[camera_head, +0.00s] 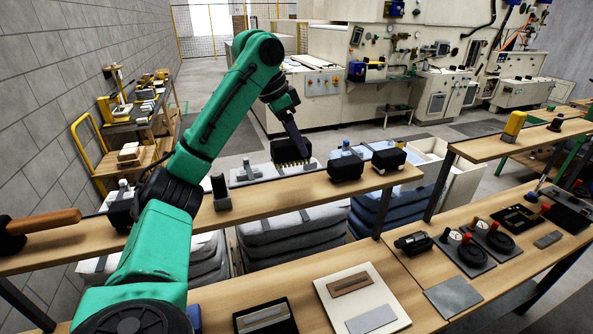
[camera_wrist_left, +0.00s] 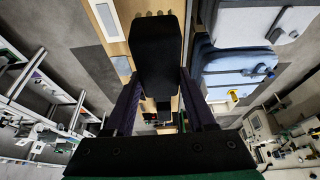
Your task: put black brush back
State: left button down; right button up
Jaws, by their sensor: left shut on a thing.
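The black brush (camera_head: 290,150), a dark block with a pale bristle edge along its lower side, is at the tip of my left arm in the head view. My left gripper (camera_head: 301,143) is shut on it. In the left wrist view the black brush (camera_wrist_left: 156,50) sits between the two dark fingers of my left gripper (camera_wrist_left: 160,95). In the head view it shows at the shelf's far side; I cannot tell whether it touches anything. My right gripper is not in view.
The raised wooden shelf (camera_head: 262,194) carries black blocks (camera_head: 345,168) (camera_head: 388,159), a small dark upright piece (camera_head: 221,192) and a wooden-handled brush (camera_head: 40,222). Grey sacks (camera_head: 290,240) lie below. The bench (camera_head: 420,268) holds a white board (camera_head: 340,282) and black fittings.

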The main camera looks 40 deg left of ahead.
aim_at(294, 156)
pick_arm(q)
jog(key=f, duration=0.2)
jog(key=s+f, duration=0.1)
jog(key=shift+f, duration=0.35)
jog(key=f, duration=0.3)
jog(key=shift+s+a+f, duration=0.1)
jog(key=shift+s+f, duration=0.15)
jog(key=shift+s, duration=0.05)
jog(key=shift+w+f, duration=0.15)
jog(key=shift+w, duration=0.15)
jog(key=shift+c, duration=1.1)
grip_release()
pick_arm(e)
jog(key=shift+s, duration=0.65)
